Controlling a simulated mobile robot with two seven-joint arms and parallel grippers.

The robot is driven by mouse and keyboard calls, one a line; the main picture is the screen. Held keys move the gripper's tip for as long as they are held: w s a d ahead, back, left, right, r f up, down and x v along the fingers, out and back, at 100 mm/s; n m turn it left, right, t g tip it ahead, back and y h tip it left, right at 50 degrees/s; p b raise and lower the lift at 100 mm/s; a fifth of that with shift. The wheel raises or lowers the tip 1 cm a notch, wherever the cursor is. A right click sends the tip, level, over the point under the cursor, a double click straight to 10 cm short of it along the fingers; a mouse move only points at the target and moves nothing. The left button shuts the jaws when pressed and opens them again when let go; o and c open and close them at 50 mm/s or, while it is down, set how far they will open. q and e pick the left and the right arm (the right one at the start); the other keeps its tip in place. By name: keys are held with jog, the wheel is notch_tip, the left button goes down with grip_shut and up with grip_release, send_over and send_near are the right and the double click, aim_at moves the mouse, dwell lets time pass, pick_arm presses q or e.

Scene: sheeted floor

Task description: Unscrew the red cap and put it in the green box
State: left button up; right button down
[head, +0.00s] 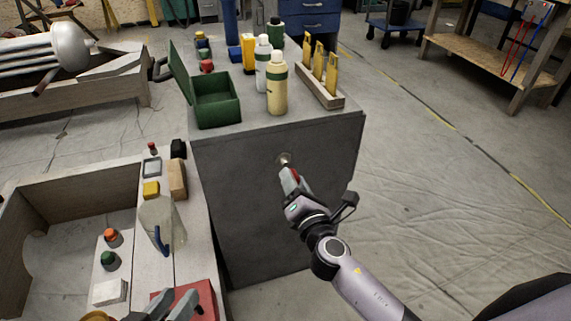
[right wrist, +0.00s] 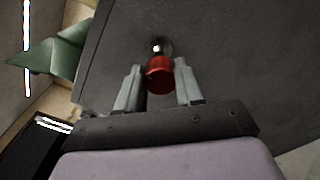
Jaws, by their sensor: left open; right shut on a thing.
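The red cap (right wrist: 160,80) sits between the fingers of my right gripper (right wrist: 157,67), at a metal stub (right wrist: 158,48) on the grey cabinet's side face. In the head view my right gripper (head: 291,179) reaches that face, with a bit of red at its tips. The gripper is shut on the cap. I cannot tell whether the cap is still threaded on the stub. The green box (head: 219,116) stands on the cabinet top with its lid raised on the left. My left gripper (head: 178,304) is open low in the head view, close to a red block.
Bottles (head: 277,92) and a wooden rack (head: 328,96) with yellow-handled tools stand right of the green box. A lower bench at left holds a clear jug (head: 160,222), red block (head: 202,297) and small parts. Floor at right is free.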

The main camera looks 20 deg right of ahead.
jog(key=shift+s, duration=0.3)
pick_arm(q)
jog(key=shift+r, duration=0.15)
pick_arm(e)
jog(key=s, duration=0.4)
jog(key=shift+d, duration=0.1)
dwell(0.5)
dwell(0.3)
